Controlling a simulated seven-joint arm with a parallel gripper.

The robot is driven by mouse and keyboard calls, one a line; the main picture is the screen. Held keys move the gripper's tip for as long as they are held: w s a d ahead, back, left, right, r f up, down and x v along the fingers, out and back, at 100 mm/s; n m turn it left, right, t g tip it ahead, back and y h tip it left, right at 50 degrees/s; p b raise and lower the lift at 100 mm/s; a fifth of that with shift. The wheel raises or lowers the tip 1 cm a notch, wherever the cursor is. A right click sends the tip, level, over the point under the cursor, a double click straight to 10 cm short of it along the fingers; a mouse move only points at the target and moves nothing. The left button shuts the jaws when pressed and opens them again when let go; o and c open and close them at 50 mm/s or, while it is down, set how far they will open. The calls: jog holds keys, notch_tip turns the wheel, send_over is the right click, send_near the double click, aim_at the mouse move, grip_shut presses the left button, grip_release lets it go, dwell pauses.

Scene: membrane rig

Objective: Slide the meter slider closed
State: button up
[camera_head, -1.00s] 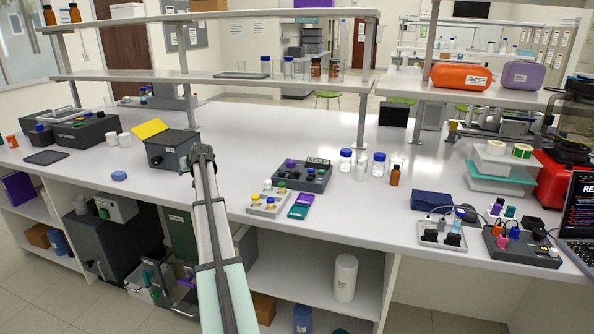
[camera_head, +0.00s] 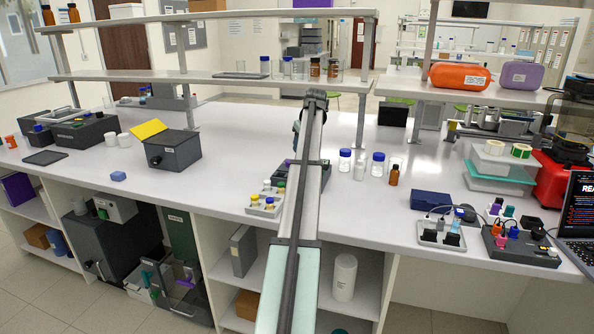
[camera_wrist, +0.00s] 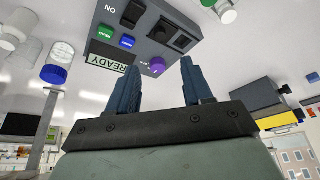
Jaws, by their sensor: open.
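A dark grey device (camera_wrist: 158,32) with a READY display (camera_wrist: 108,61) fills the upper middle of the wrist view. Its face carries a black rocker switch by the word ON, green and blue buttons, a purple knob (camera_wrist: 158,66) and a black recessed part (camera_wrist: 171,33) that looks like a slider; its position is unclear. In the head view the device (camera_head: 280,170) is mostly hidden behind my arm. My gripper (camera_wrist: 155,72) is open and empty, its fingers pointing toward the device's display side. I cannot tell whether they touch it. The head view hides the fingers.
A grey box (camera_head: 178,152) with a yellow panel is farther left. A shelf post (camera_head: 362,105) rises behind.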

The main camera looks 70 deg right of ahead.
jog(key=x, duration=1.3)
jog(key=shift+w+d+f, duration=0.1)
jog(key=shift+f, duration=0.2)
jog(key=shift+c, duration=0.4)
grip_shut()
